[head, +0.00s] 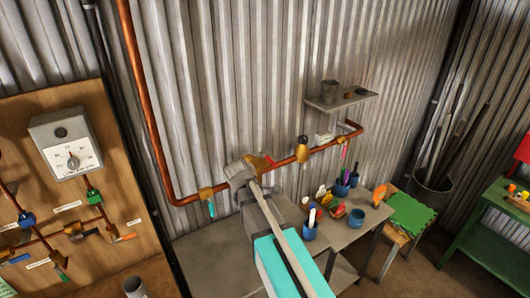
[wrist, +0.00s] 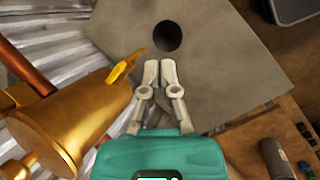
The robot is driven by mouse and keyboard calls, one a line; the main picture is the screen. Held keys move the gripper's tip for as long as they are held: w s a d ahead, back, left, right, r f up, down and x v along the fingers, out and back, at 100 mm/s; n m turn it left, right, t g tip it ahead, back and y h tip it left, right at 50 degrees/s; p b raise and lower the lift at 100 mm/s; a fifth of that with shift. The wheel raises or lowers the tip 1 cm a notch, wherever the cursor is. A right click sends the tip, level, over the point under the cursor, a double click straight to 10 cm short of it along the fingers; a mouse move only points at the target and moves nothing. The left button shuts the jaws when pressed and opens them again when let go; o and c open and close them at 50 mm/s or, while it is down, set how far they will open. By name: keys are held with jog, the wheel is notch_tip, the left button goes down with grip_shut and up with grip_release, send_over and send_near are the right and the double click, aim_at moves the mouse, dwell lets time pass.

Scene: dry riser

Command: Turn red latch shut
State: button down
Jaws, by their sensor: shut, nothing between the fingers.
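My gripper (head: 238,172) is at the copper wall pipe above the grey bench in the head view. In the wrist view its two pale fingers (wrist: 160,73) are together and empty. A small red and orange piece (head: 268,160) shows on the pipe just right of my gripper; it may be the red latch, but it is too small and partly covered to be sure. In the wrist view a brass fitting (wrist: 75,120) with a golden lever (wrist: 126,68) stands left of the fingers, apart from them. No clearly red part shows there.
The grey bench (head: 200,255) holds blue cups (head: 309,231) with tools. A small shelf (head: 342,101) is above the pipe. A wooden board (head: 110,190) with a dial box (head: 68,140) stands left. In the wrist view a grey surface (wrist: 215,85) has a dark round hole.

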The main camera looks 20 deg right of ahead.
aim_at(268, 159)
jog(key=w+a+r+n+t+h+p, duration=0.1)
jog(key=w+a+r+n+h+p, duration=0.1)
jog(key=w+r+n+p, duration=0.7)
notch_tip(268, 159, up, 6)
jog(key=shift+w+f+n+t+h, duration=0.3)
jog(key=shift+w+h, duration=0.4)
jog(key=shift+h, duration=0.2)
jog(key=shift+f, duration=0.1)
jog(key=shift+b+x, duration=3.35)
jog(key=shift+x, duration=1.55)
jog(key=shift+a, duration=0.1)
jog(key=shift+n, duration=0.3)
